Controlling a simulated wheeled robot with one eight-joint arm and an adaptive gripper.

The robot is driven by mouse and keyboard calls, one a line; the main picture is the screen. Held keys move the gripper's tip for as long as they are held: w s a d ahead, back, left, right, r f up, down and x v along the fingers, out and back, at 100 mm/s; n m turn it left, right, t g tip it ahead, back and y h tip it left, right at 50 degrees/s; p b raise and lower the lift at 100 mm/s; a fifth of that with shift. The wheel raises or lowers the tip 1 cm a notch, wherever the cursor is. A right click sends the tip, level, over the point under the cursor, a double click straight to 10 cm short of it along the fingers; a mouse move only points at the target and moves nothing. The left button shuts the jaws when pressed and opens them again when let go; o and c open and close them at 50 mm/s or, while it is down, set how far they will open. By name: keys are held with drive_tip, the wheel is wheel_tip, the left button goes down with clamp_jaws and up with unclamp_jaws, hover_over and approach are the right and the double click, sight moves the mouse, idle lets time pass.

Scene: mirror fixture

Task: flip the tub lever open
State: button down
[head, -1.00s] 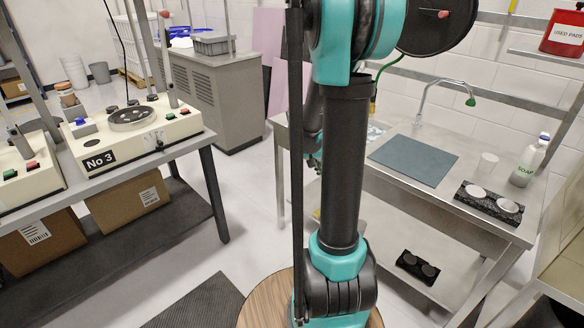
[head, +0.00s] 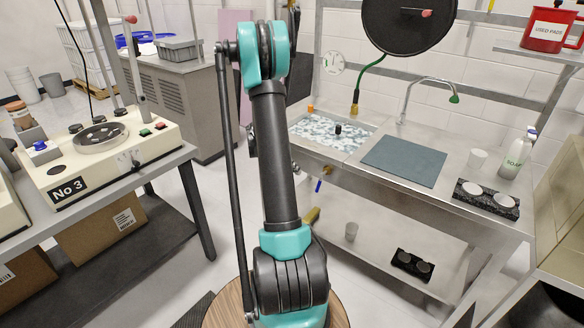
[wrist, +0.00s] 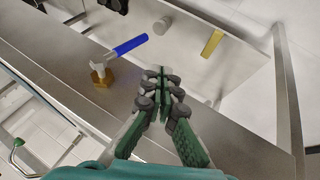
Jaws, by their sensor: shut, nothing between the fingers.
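The tub lever has a blue sleeve (wrist: 130,45) on a metal stem, fixed to a brass valve (wrist: 99,76) at the steel front of the sink unit. In the wrist view it slants up to the right. In the head view the blue lever (head: 318,185) shows small below the tub (head: 300,121), which holds mottled white-blue contents. My gripper (wrist: 163,77) is shut and empty in the wrist view, to the right of and below the lever in the picture, with a visible gap between them.
A lower shelf carries a cup (head: 351,231), a yellow item (head: 312,216) and a black two-disc block (head: 412,264). The steel sink top holds a blue-grey mat (head: 405,160) and a soap bottle (head: 517,155). A bench with the No 3 machine (head: 98,160) stands left.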

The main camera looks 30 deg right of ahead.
sight(319, 184)
drive_tip(key=s+d+f, duration=0.4)
drive_tip(key=d+f, duration=0.1)
drive_tip(key=shift+s+f, duration=0.1)
idle(0.3)
